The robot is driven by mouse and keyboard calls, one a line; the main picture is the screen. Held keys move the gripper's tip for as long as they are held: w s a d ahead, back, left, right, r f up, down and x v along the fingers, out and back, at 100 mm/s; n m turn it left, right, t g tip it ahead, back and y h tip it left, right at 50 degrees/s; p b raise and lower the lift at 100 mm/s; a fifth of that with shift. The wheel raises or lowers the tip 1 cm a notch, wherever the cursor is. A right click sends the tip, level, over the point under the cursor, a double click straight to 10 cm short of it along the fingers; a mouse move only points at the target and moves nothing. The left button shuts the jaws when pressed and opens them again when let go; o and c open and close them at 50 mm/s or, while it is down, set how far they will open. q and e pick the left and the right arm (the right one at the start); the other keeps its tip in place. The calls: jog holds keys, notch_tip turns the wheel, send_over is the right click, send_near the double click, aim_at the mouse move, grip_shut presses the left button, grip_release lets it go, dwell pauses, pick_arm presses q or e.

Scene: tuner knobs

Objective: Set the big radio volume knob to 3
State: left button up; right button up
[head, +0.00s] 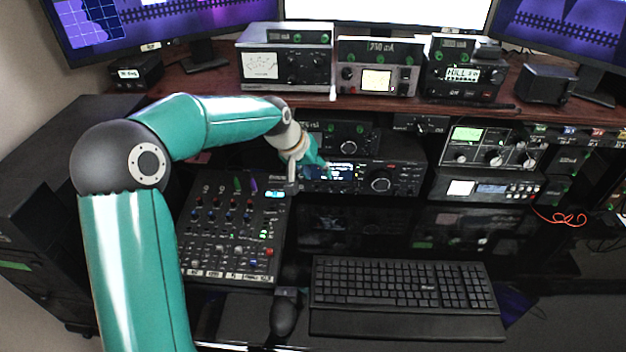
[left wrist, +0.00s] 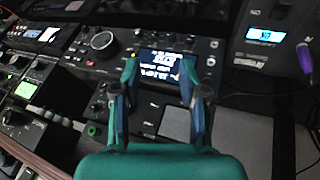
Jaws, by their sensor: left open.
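The black radio (head: 405,180) stands at the middle of the desk, with a lit screen and a large round dark knob (head: 381,180) to the right of that screen. In the left wrist view the picture is turned about, so the large knob (left wrist: 101,40) is at upper left and the screen (left wrist: 160,64) lies between the fingers. Which knob is the volume one, and its setting, cannot be read. My left gripper (head: 312,170) is in front of the radio's left part. In the wrist view its fingers (left wrist: 158,82) are apart with nothing held. My right gripper is not in view.
A mixer (head: 228,235) with many small knobs stands left of the radio. A keyboard (head: 405,285) lies in front and a mouse (head: 284,315) beside it. Several instruments and a wooden shelf (head: 215,85) are behind and above. More units (head: 490,187) stand to the right.

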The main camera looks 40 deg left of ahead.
pick_arm(q)
jog(key=s+a+r+n, duration=0.2)
jog(key=a, duration=0.3)
jog(key=p, duration=0.3)
send_near(317, 189)
jog(key=shift+y, duration=0.3)
jog(key=x, duration=0.8)
jog(key=shift+w+d+f, duration=0.15)
jog(key=shift+f, duration=0.1)
jog(key=shift+c, duration=0.3)
grip_shut()
jog(key=shift+d, duration=0.2)
